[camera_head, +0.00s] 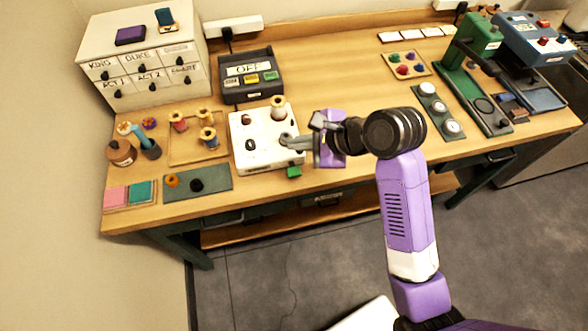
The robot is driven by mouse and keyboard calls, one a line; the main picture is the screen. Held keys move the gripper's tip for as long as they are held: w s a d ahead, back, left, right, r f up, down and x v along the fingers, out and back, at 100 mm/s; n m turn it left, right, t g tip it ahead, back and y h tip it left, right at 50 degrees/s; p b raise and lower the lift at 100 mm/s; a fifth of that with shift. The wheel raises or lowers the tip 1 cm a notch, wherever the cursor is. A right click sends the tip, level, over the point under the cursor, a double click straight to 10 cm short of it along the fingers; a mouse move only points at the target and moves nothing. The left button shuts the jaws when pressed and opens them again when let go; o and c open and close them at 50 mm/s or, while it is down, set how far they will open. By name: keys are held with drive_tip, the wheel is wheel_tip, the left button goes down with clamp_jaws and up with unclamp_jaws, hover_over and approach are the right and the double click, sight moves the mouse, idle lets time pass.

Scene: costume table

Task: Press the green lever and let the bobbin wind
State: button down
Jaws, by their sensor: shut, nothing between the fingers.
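The bobbin winder is a white box (262,157) on the front middle-left of the table. A pale spool (278,106) stands at its back right corner, and small dark parts sit on its top. The green lever (293,172) sticks out at the front right corner of the box. My gripper (286,140) comes in from the right, its grey fingers shut and empty. The fingertips appear over the right part of the box, behind the lever in the picture and apart from it. I cannot tell whether they touch the box. Whether the spool turns cannot be seen.
Left of the box, a wooden tray (184,162) holds several thread spools. A dark machine (248,76) with an OFF sign and coloured buttons stands behind. A labelled drawer cabinet (147,82) is at back left. The tabletop right of my gripper is partly clear.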

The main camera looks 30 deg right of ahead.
drive_tip(key=shift+f, duration=0.15)
drive_tip(key=b, duration=0.6)
hover_over(292, 169)
drive_tip(key=s, duration=0.2)
drive_tip(key=f, duration=0.6)
drive_tip(key=shift+w+d+f, duration=0.1)
drive_tip(key=shift+w+d, duration=0.1)
drive_tip(key=shift+d, duration=0.15)
drive_tip(key=shift+f+b, duration=0.3)
drive_tip(key=shift+f, duration=0.85)
drive_tip(key=shift+f, duration=0.2)
drive_tip(key=shift+f, duration=0.2)
drive_tip(key=shift+f, duration=1)
idle(1.3)
drive_tip(key=shift+r, duration=0.1)
drive_tip(key=shift+r+p, duration=1.35)
drive_tip(key=shift+p, duration=0.4)
